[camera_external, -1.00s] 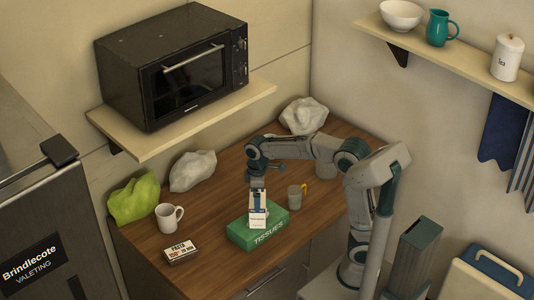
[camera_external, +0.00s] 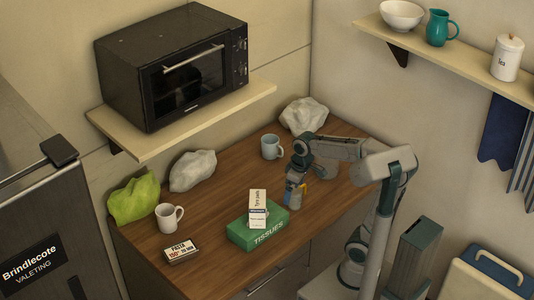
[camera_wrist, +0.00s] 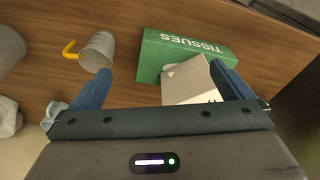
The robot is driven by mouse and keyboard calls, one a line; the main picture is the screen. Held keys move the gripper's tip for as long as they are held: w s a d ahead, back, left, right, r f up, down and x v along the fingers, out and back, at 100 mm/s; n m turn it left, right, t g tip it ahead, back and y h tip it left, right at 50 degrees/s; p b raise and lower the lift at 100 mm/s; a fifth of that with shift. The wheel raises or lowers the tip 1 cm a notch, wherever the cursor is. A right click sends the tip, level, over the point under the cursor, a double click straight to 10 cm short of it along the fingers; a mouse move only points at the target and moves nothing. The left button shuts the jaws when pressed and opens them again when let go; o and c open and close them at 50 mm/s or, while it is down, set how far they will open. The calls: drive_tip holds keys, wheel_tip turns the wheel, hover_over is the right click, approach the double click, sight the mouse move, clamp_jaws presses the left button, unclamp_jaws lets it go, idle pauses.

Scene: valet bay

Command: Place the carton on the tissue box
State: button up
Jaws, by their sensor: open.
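The white carton (camera_external: 258,208) stands on top of the green tissue box (camera_external: 240,237), towards its back edge. In the wrist view the carton (camera_wrist: 190,82) shows beside my right-hand finger, with the tissue box (camera_wrist: 150,62) under it. My gripper (camera_external: 294,184) is to the right of the carton, apart from it, and above the grey cup. In the wrist view my gripper (camera_wrist: 160,70) has its two blue fingers wide apart with nothing held between them. The carton's underside is hidden.
A grey cup with a yellow handle (camera_wrist: 98,52) stands close to the tissue box. A pale blue mug (camera_external: 271,147), a white mug (camera_external: 168,218), a pasta box (camera_external: 180,250) and crumpled bags (camera_external: 193,171) are on the counter. The counter's left middle is clear.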

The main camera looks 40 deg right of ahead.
drive_tip(key=s+d+f+m+t, duration=0.1)
drive_tip(key=s+d+f+m, duration=0.2)
drive_tip(key=s+f, duration=0.2)
drive_tip(key=s, duration=0.2)
drive_tip(key=shift+s+d+m+h, duration=0.2)
drive_tip(key=shift+s+m+h, duration=0.15)
drive_tip(key=shift+m+h, duration=0.05)
drive_tip(key=shift+f, duration=0.1)
idle(0.6)
